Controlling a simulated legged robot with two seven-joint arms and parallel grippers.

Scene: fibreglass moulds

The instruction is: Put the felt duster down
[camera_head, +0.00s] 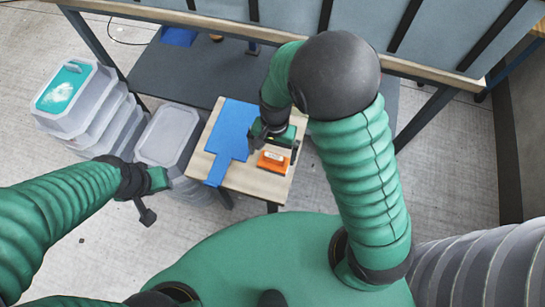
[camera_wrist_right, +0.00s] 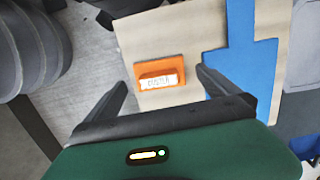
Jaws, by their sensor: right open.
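The felt duster (camera_head: 273,160) is an orange block with a pale label. It lies on the light wooden top of a small table (camera_head: 266,187), to the right of a blue flat shape. My right gripper (camera_head: 274,151) is over the duster. In the right wrist view the duster (camera_wrist_right: 160,72) shows between the spread fingers of the right gripper (camera_wrist_right: 162,82), with a gap on each side. The right gripper is open and holds nothing. My left gripper (camera_head: 150,198) hangs at the left, away from the table; its jaw opening cannot be made out.
The blue paddle-shaped piece (camera_head: 233,129) covers the table's left part. Grey lidded bins (camera_head: 168,136) stand close to the left of it, with stacked tubs (camera_head: 75,95) farther left. A bench with a dark lower shelf (camera_head: 190,75) stands behind. Bare floor shows in front.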

